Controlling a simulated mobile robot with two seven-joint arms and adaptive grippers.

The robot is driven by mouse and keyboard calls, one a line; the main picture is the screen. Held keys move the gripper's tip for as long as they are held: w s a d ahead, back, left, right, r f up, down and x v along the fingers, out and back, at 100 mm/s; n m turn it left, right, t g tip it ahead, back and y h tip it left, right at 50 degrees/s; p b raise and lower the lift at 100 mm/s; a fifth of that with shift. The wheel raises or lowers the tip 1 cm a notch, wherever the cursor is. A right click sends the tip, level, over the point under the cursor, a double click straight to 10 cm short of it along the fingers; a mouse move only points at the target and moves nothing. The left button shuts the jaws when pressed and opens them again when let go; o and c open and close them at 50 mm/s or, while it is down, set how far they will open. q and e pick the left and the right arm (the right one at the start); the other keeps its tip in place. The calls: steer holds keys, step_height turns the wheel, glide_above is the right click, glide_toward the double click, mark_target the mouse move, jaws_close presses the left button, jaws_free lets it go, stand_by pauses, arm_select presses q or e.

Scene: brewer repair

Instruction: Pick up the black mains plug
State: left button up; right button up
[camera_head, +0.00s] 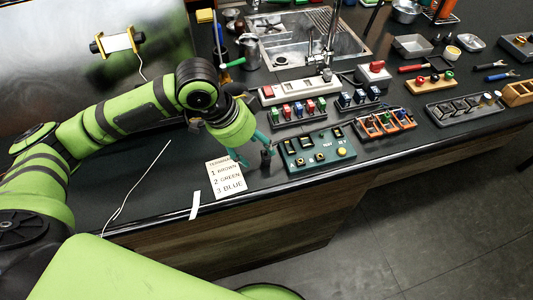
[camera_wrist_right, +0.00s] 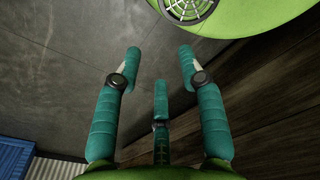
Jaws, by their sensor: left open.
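My left gripper (camera_head: 257,159) points down at the front edge of the dark counter, with its teal fingers apart. A small dark upright object (camera_head: 266,158) shows right at its fingertips; it may be the black mains plug, but it is too small and too covered to be sure. I cannot tell whether the fingers touch it. My right gripper (camera_wrist_right: 160,75) shows in the right wrist view, with its teal fingers spread and nothing between them.
A card with numbered colour words (camera_head: 226,178) lies left of the left gripper. A green panel (camera_head: 317,150) stands close on its right. Racks of coloured parts (camera_head: 385,123) and a sink (camera_head: 305,45) lie beyond. The right gripper faces wood panelling (camera_wrist_right: 270,90) and grey floor.

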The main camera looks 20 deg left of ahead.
mark_target(265, 154)
arm_select(q)
steer(key=shift+w+d+f+p, duration=0.15)
steer(key=shift+w+d+f, duration=0.2)
steer(key=shift+f, duration=0.2)
steer(key=shift+w+d+f+p, duration=0.15)
steer(key=shift+w+d+f, duration=0.15)
steer(key=shift+f, duration=0.25)
steer(key=shift+w+d+f, duration=0.15)
steer(key=shift+d+f, duration=0.05)
steer(key=shift+f, duration=0.45)
steer(key=c, duration=1.1)
jaws_close()
arm_select(e)
steer(key=shift+w+a+r, duration=0.1)
steer(key=shift+w+r, duration=0.25)
steer(key=shift+r, duration=0.2)
arm_select(q)
steer(key=shift+r, duration=0.15)
